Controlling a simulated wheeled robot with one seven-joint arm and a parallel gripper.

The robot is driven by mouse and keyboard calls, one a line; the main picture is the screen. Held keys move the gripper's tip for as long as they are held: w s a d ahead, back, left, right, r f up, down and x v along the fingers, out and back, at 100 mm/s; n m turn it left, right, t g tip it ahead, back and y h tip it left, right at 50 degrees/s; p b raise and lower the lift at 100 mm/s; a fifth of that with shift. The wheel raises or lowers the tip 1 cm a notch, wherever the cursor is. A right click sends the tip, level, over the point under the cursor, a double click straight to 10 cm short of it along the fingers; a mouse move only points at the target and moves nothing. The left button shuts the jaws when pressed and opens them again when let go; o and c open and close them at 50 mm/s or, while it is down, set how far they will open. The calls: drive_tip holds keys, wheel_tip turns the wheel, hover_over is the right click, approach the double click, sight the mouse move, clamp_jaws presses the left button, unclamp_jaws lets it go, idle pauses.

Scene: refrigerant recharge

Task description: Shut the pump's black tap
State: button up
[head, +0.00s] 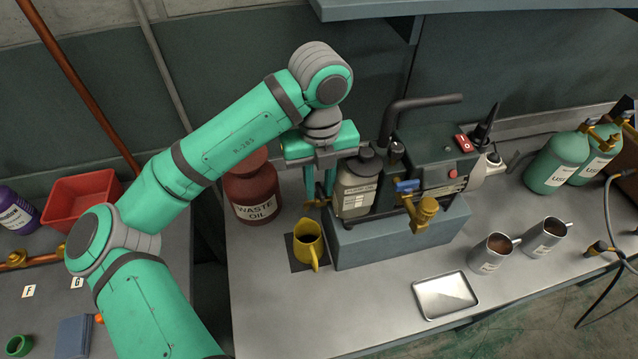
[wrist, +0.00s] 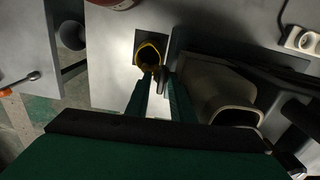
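The pump (head: 430,155) stands on a blue-grey block (head: 400,230) on the bench, with a black curved handle on top. A blue tap lever (head: 407,186) sits on its front above a brass fitting (head: 425,210). A small brass outlet (head: 314,203) shows at the pump's left side, above a yellow jug (head: 308,243); no black tap lever is clear there. My gripper (head: 320,193) points down at this outlet, left of the oil bottle (head: 357,185). In the wrist view, its fingers (wrist: 160,80) are apart, with the yellow jug (wrist: 148,50) beyond the tips. Contact with the tap cannot be told.
A red waste oil jar (head: 252,190) stands left of my gripper. Two metal cups (head: 492,255) and a steel tray (head: 446,294) are at the right front. Green cylinders (head: 556,162) stand far right.

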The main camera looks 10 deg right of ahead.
sight(320, 189)
drive_tip(key=shift+d+r, duration=0.15)
wheel_tip(320, 189, up, 9)
idle(0.9)
idle(0.5)
